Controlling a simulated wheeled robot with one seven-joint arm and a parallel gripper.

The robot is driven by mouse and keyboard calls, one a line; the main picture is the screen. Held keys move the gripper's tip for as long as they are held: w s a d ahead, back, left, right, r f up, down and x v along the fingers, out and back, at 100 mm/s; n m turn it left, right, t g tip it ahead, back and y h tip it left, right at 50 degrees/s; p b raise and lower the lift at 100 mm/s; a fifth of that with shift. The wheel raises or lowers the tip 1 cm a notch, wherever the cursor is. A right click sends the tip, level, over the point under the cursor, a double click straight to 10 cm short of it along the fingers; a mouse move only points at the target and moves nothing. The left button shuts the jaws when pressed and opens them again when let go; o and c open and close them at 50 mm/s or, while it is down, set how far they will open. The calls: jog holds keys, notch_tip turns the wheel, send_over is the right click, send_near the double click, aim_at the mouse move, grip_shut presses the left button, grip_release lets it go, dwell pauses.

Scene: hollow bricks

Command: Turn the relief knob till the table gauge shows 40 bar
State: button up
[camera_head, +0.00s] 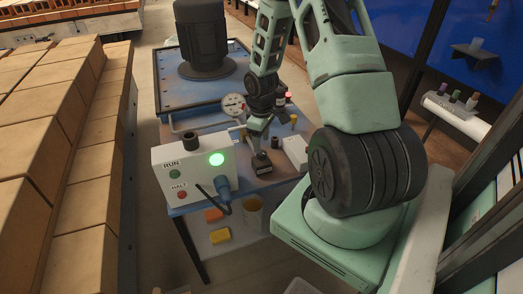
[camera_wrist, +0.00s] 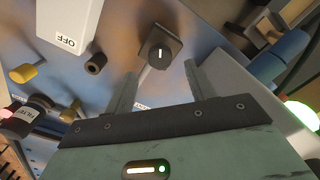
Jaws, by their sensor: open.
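A black knob with a white pointer mark (camera_wrist: 158,50) sits on a square dark base on the blue table, and it also shows in the head view (camera_head: 262,161). A label near it is mostly hidden by my gripper, so I cannot read its name. My gripper (camera_wrist: 162,85) is open and empty; its fingers stand apart on either side below the knob in the wrist view, not visibly touching it. In the head view my gripper (camera_head: 258,138) hangs just above and behind the knob. The round white gauge (camera_head: 233,105) stands behind; its reading is too small to tell.
A white control box (camera_head: 182,155) with RUN and HALT buttons and a lit green lamp (camera_head: 216,158) stands left of the knob. A white box marked OFF (camera_wrist: 68,20) is on the other side. A yellow knob (camera_wrist: 24,73) and a dark motor (camera_head: 203,40) are farther off.

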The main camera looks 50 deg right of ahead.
aim_at(262, 152)
jog(key=shift+f, duration=2.25)
jog(key=c, duration=1)
jog(key=shift+o, duration=0.2)
jog(key=shift+m, duration=0.3)
jog(key=m, duration=0.5)
jog(key=shift+p, duration=0.3)
jog(key=m, duration=0.6)
jog(key=shift+m, duration=0.4)
